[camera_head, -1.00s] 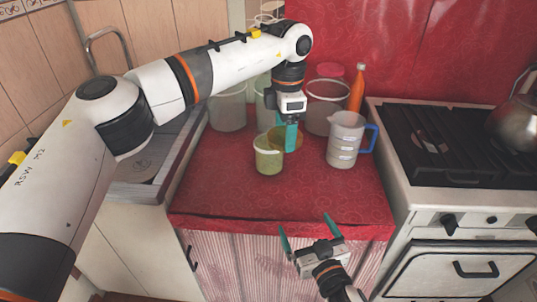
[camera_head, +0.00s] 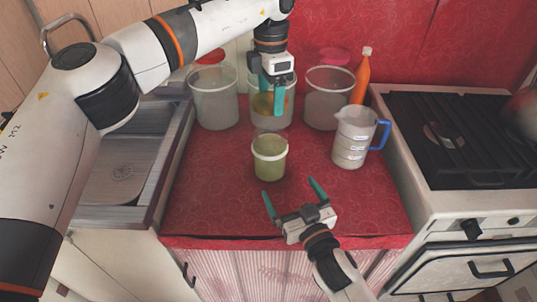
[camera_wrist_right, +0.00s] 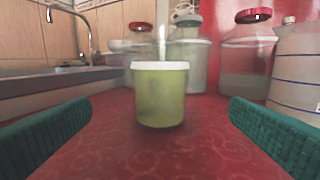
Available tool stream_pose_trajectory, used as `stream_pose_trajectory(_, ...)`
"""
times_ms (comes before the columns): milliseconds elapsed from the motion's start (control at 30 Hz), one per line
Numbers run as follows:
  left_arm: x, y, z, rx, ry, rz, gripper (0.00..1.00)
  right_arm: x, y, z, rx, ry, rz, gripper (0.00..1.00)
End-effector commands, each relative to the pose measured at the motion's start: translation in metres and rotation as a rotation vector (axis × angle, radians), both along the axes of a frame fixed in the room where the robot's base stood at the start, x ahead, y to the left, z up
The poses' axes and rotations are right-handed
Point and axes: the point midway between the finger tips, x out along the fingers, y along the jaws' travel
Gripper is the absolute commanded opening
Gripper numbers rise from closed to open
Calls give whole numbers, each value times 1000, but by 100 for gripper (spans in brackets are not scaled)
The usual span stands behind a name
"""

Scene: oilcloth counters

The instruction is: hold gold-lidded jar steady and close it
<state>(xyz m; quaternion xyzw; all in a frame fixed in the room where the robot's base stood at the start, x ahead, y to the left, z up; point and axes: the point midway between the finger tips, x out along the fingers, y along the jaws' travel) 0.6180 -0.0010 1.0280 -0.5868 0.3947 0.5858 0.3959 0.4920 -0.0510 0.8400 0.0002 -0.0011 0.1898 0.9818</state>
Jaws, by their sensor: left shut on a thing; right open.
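A small green jar (camera_head: 269,165) with a pale rim stands upright on the red counter, its top uncovered. It also shows in the right wrist view (camera_wrist_right: 160,98), centred between the fingers. My left gripper (camera_head: 272,98) is shut on the gold lid (camera_head: 263,105), behind and above the jar and apart from it. The fingers partly cover the lid. My right gripper (camera_head: 293,196) is open and empty in front of the jar, one teal finger to each side. It does not touch the jar.
Large clear containers stand behind, at left (camera_head: 214,105), middle (camera_head: 286,116) and right (camera_head: 326,105). A measuring jug (camera_head: 350,140) with a blue handle is right of the jar, and an orange bottle (camera_head: 362,78) behind it. The stove (camera_head: 465,135) is at right, the sink (camera_head: 118,175) at left.

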Motion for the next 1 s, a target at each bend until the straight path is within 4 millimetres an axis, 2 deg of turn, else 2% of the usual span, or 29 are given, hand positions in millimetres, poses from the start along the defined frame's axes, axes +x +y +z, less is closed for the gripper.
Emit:
stream_pose_trajectory(233, 0, 0, 0, 0, 0, 0, 50, 12, 5, 0, 1, -2, 0, 100)
stream_pose_trajectory(700, 0, 0, 0, 0, 0, 0, 50, 89, 36, 1, -1, -1, 0, 100)
stream_pose_trajectory(833, 0, 0, 0, 0, 0, 0, 50, 103, 41, 0, 0, 0, -1, 100)
stream_pose_trajectory(1000, 0, 0, 0, 0, 0, 0, 50, 111, 45, 0, -1, 0, 0, 100)
